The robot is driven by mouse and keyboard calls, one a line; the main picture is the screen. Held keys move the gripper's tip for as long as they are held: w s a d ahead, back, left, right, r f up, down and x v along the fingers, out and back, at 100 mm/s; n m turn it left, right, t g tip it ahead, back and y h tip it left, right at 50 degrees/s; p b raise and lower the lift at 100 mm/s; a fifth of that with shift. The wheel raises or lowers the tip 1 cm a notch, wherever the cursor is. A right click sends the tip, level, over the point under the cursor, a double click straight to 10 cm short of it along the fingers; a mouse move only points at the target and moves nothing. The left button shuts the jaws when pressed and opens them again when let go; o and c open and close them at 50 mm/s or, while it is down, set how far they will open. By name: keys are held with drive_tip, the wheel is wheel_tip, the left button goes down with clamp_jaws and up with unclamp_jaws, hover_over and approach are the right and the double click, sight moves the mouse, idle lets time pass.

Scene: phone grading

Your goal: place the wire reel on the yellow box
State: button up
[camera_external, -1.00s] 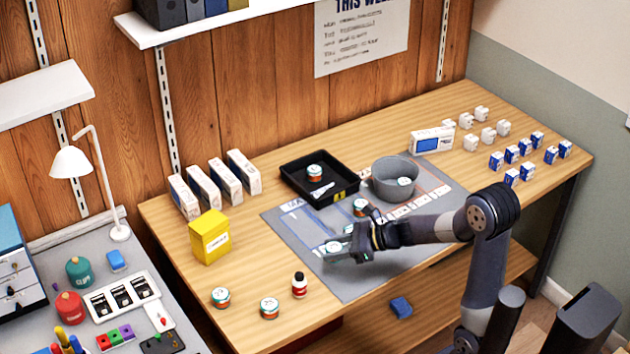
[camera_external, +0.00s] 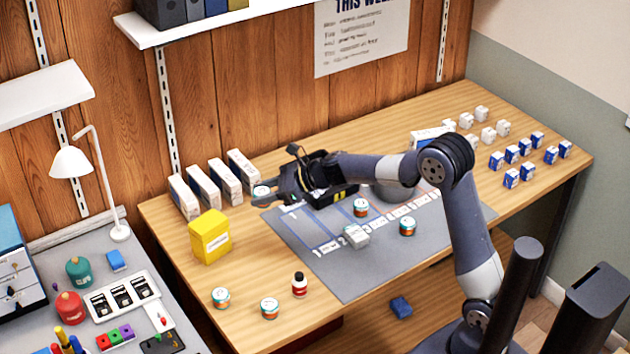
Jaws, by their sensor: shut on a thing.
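My gripper (camera_external: 264,194) is shut on a wire reel (camera_external: 262,190) with a pale top. It holds the reel above the table, to the upper right of the yellow box and apart from it. The gripper's fingers partly hide the reel. Other similar reels are on the grey mat (camera_external: 340,285) and at the table's front left.
Several white cartons (camera_external: 241,172) stand behind the yellow box, close to my gripper.

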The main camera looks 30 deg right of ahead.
wheel_tip(320, 180, up, 3)
drive_tip(key=p, duration=0.6)
hover_over(214, 228)
drive_tip(key=shift+y, duration=0.3)
wheel_tip(214, 228, down, 5)
drive_tip(key=shift+f+b, duration=0.1)
drive_tip(key=shift+b, duration=0.4)
drive_tip(key=shift+f, duration=2.2)
drive_tip(key=shift+f+b, duration=0.2)
drive_tip(key=shift+b, duration=0.15)
drive_tip(key=o, duration=1)
drive_tip(key=shift+r, duration=0.1)
drive_tip(key=shift+c, duration=0.2)
drive_tip(key=shift+r+p, duration=0.1)
drive_tip(key=shift+p, duration=0.2)
drive_tip(key=b+v, duration=0.2)
drive_tip(key=v, duration=1)
drive_tip(key=shift+b, duration=0.3)
drive_tip(key=shift+w+r, duration=0.1)
drive_tip(key=shift+w, duration=0.05)
